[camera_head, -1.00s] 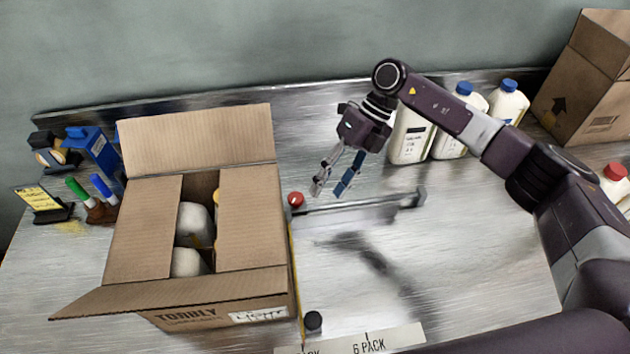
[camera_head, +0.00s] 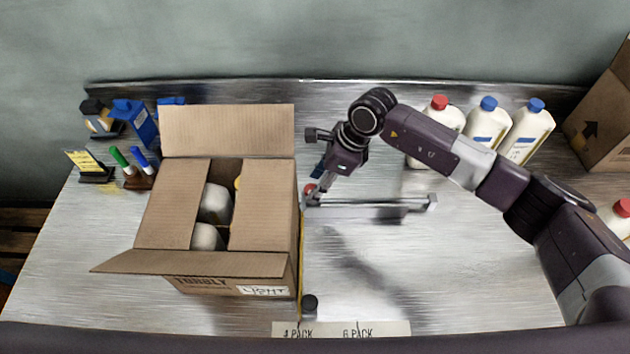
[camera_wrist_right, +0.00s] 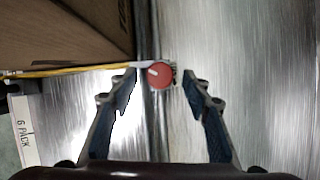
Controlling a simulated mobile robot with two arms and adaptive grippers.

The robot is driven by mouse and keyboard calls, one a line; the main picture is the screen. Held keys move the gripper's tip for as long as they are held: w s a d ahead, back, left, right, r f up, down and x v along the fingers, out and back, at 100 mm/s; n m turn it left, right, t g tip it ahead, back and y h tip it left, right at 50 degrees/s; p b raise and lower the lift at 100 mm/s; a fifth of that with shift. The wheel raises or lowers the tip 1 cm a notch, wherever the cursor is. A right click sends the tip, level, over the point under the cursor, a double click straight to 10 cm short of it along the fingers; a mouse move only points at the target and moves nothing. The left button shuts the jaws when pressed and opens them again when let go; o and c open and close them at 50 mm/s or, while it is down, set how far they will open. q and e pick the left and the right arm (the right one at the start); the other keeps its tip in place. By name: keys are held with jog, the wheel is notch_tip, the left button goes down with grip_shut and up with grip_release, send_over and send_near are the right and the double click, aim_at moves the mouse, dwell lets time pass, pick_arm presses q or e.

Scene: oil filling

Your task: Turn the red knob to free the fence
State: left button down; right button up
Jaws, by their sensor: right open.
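The red knob (camera_head: 309,189) sits at the left end of the metal fence (camera_head: 370,210), just right of the cardboard box. In the right wrist view the knob (camera_wrist_right: 160,74) is round with a white mark on its face, and it lies between the tips of my right gripper (camera_wrist_right: 160,88). The fingers are open, one on each side, with gaps to the knob. In the head view my right gripper (camera_head: 316,188) reaches down at the knob and partly hides it. My left gripper is in neither view.
An open cardboard box (camera_head: 235,268) with white jugs inside stands left of the fence. A label strip (camera_head: 340,329) lies at the front edge, near a black knob (camera_head: 310,302). Several white bottles (camera_head: 484,125) stand at the back right. The table right of the fence is clear.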

jog(key=shift+a+f, duration=0.25)
jog(key=shift+f, duration=0.4)
jog(key=c, duration=1.1)
jog(key=shift+w+f+n+b, duration=0.15)
jog(key=shift+n+b, duration=0.15)
jog(key=shift+b, duration=0.3)
jog(key=shift+c, duration=0.2)
jog(key=n+g+b, duration=0.1)
jog(key=n+b, duration=0.3)
jog(key=b, duration=0.5)
jog(key=shift+w+g, duration=0.15)
jog(key=shift+g, duration=0.25)
jog(key=shift+r+n+g+b, duration=0.2)
jog(key=shift+n+g+b, duration=0.1)
jog(key=shift+n+b, duration=0.7)
jog(key=o, duration=1.1)
jog(key=shift+o, duration=0.2)
jog(key=shift+h, duration=0.3)
